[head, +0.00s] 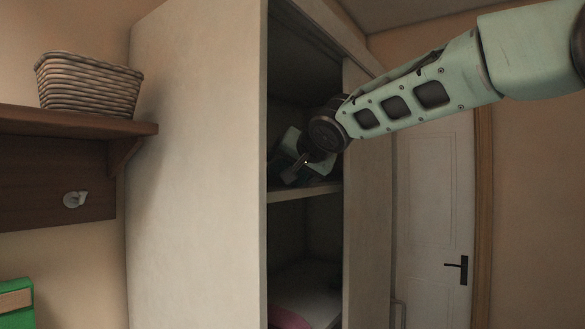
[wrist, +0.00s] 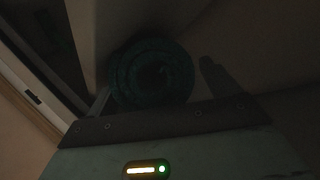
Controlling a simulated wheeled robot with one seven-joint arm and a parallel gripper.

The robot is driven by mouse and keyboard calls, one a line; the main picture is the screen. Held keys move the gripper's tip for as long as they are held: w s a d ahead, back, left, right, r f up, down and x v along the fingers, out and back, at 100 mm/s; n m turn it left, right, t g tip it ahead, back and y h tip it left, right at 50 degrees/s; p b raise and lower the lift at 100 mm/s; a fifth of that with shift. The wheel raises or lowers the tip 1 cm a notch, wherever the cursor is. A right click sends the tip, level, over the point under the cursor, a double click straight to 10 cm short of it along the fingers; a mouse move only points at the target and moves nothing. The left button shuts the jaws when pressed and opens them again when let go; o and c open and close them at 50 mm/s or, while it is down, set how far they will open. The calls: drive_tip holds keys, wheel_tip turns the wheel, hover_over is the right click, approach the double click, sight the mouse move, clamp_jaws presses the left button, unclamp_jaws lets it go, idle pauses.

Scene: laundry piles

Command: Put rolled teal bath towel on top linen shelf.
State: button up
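The rolled teal bath towel (wrist: 150,75) shows end-on as a dark spiral in the wrist view, in deep shade. My gripper (wrist: 156,78) has its two fingers on either side of the roll. A narrow dark gap shows between the roll and the right finger; the left finger is close to the roll's edge, and I cannot tell if it touches. In the head view my gripper (head: 290,168) is inside the cabinet, just above a shelf board (head: 304,191). The towel is hard to make out there, mostly hidden by my wrist and shadow.
The tall pale cabinet (head: 195,160) has a side panel left of the opening and a post at its right. A lower compartment holds pink and white cloth (head: 305,295). A wicker basket (head: 88,85) stands on a wooden wall shelf (head: 70,122). A white door (head: 435,210) is at right.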

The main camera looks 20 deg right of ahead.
drive_tip(key=shift+r, duration=0.2)
drive_tip(key=b+v, duration=0.3)
drive_tip(key=v, duration=0.9)
drive_tip(key=shift+f, duration=0.1)
